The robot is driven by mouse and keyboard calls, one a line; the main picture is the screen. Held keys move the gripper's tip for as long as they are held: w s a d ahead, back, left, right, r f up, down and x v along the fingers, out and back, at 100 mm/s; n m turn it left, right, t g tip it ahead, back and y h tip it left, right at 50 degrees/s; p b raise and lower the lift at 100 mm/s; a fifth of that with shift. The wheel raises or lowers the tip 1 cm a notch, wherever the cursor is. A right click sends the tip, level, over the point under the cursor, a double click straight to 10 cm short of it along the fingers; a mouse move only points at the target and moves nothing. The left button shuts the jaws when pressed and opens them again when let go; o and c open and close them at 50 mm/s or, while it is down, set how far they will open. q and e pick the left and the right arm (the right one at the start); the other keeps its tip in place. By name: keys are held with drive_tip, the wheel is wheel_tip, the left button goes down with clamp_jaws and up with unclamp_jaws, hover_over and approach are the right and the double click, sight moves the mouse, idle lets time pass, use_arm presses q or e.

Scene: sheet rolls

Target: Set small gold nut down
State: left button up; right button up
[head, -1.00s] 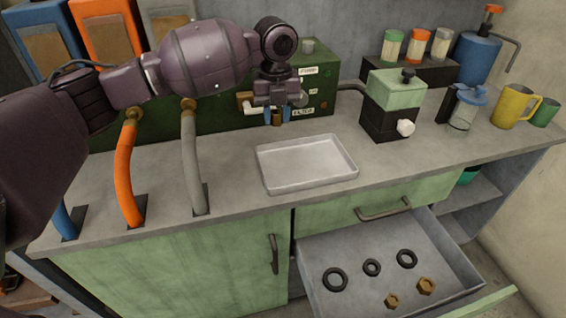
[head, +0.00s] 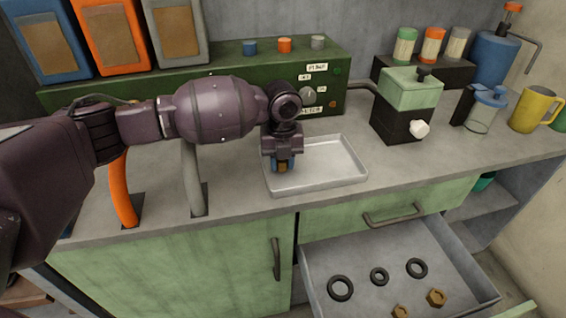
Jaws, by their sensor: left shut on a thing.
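My left gripper (head: 283,167) points down with its blue-tipped fingers over the left part of the white tray (head: 335,172). It is shut on a small gold nut (head: 283,168), which shows between the fingertips and is mostly hidden by them. The nut is low over the tray floor; I cannot tell whether it touches. The rest of the tray looks empty. My right gripper is not in view.
An open drawer (head: 350,250) below the counter holds several black rings (head: 340,287) and two gold nuts (head: 437,297). A green and black machine (head: 407,105) stands right of the tray. A green control box (head: 325,75) is behind. Hoses (head: 122,190) rise at left.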

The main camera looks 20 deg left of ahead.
use_arm(q)
drive_tip(key=shift+f, duration=0.4)
drive_tip(key=shift+r, duration=0.15)
drive_tip(key=o, duration=0.9)
drive_tip(key=shift+f, duration=0.2)
wheel_tip(320, 180, up, 12)
drive_tip(key=p, duration=0.2)
drive_tip(key=shift+r+p, duration=0.2)
drive_tip(key=shift+p, duration=0.1)
